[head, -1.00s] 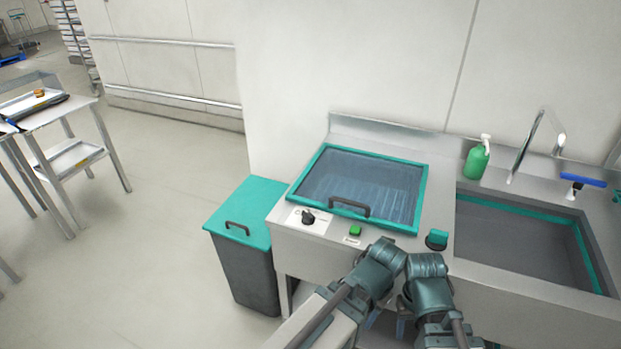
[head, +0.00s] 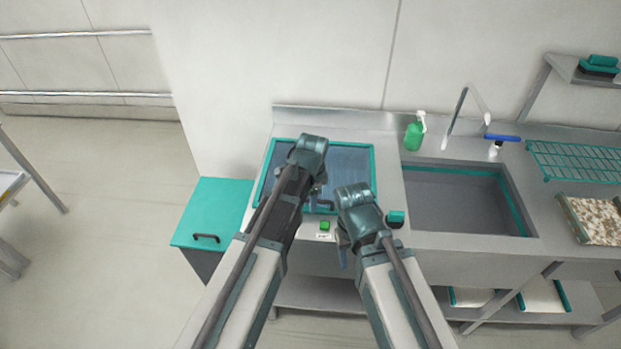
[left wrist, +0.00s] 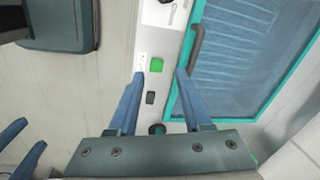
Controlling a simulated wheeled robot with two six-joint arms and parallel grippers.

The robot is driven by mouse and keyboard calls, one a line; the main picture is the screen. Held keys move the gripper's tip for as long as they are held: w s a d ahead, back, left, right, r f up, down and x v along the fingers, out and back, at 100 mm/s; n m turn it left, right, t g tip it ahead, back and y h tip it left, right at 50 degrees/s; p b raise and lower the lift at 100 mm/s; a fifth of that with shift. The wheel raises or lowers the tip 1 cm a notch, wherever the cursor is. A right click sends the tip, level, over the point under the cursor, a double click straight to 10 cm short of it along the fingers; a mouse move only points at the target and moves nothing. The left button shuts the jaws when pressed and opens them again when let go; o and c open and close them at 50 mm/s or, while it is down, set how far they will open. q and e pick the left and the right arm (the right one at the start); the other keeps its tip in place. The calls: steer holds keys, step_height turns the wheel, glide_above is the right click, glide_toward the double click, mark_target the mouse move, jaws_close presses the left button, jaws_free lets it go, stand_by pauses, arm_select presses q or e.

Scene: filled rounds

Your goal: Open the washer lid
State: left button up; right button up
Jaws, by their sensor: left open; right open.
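The washer lid (head: 355,160) is a dark glass pane in a teal frame, lying flat and shut on the steel counter. Its grey handle (head: 325,204) is at the front edge, partly hidden by my left gripper. My left gripper (head: 318,189) is open and empty above the lid's front part. In the left wrist view, my left gripper (left wrist: 157,73) is over the front panel, with the handle (left wrist: 196,48) just beyond its right fingertip and the lid (left wrist: 250,55) to the right. My right gripper (head: 343,255) is open and empty in front of the counter's edge.
A green button (head: 325,225) is on the front panel, with a teal knob (head: 396,218) to its right. The sink (head: 460,200) lies right, with a green soap bottle (head: 414,135) behind. A teal-lidded bin (head: 210,210) stands left. Open floor is further left.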

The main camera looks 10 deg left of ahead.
arm_select(q)
steer(key=w+r+m+p, duration=0.2)
steer(key=w+r+m, duration=0.1)
steer(key=w+r, duration=0.1)
steer(key=shift+w+a+r+t+p, duration=0.3)
steer(key=shift+w+a+r+p, duration=0.15)
steer(key=shift+w, duration=0.2)
arm_select(e)
step_height(320, 180, up, 5)
steer(key=shift+f, duration=0.2)
arm_select(q)
steer(key=shift+f, duration=0.15)
arm_select(e)
steer(key=shift+f, duration=0.1)
arm_select(q)
steer(key=w+f+b, duration=0.1)
steer(key=f+b, duration=0.8)
steer(key=w+f+b, duration=0.1)
steer(key=f+b, duration=0.3)
steer(key=shift+w+f+b, duration=0.2)
steer(key=shift+w+b, duration=0.1)
steer(key=shift+b, duration=0.05)
arm_select(e)
step_height(320, 180, down, 13)
steer(key=shift+f, duration=0.2)
arm_select(q)
jaws_close()
